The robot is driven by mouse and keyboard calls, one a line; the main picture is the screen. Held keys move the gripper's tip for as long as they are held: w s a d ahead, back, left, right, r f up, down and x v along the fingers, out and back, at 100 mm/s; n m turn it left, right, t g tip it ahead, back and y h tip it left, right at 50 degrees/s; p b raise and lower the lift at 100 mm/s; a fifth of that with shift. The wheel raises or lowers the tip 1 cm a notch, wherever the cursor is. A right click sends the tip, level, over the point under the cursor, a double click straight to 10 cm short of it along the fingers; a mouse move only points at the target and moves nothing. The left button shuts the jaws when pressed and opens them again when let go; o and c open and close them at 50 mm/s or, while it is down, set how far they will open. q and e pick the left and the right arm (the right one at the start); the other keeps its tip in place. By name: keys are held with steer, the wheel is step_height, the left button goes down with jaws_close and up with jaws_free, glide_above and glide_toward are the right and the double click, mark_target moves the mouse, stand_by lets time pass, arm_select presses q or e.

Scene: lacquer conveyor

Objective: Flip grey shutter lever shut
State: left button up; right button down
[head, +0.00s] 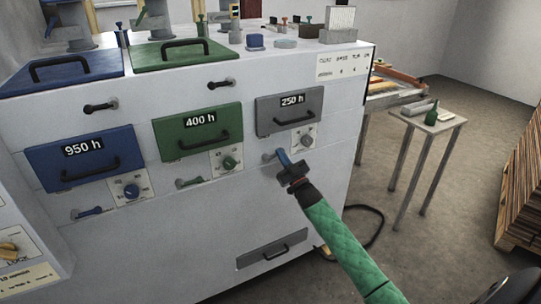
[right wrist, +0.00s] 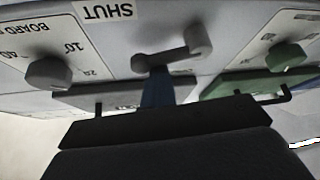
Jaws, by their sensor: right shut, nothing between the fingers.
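The grey shutter lever (head: 268,156) is a short lever on the machine front, below the grey drawer marked 250 h (head: 290,108). In the right wrist view the lever (right wrist: 172,56) runs slantwise from its pivot to a thick knob, near the upside-down SHUT label (right wrist: 106,11). My right gripper (head: 283,157) has its blue fingers shut and empty, right at the lever. In the right wrist view its fingers (right wrist: 157,88) end close to the lever's middle; whether they touch cannot be told. My left gripper is not in view.
A grey dial (head: 306,141) sits just right of the lever. A green drawer (head: 198,131) and a blue drawer (head: 85,161) with their own levers are to the left.

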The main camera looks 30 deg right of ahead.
steer(key=m+h, duration=0.1)
steer(key=m, duration=0.1)
steer(key=f+m+h, duration=0.1)
steer(key=m+h, duration=0.1)
steer(key=shift+d, duration=0.15)
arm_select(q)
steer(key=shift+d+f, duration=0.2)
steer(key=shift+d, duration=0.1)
arm_select(e)
steer(key=shift+f+m+h, duration=0.1)
steer(key=shift+m+h, duration=0.3)
steer(key=shift+m, duration=0.2)
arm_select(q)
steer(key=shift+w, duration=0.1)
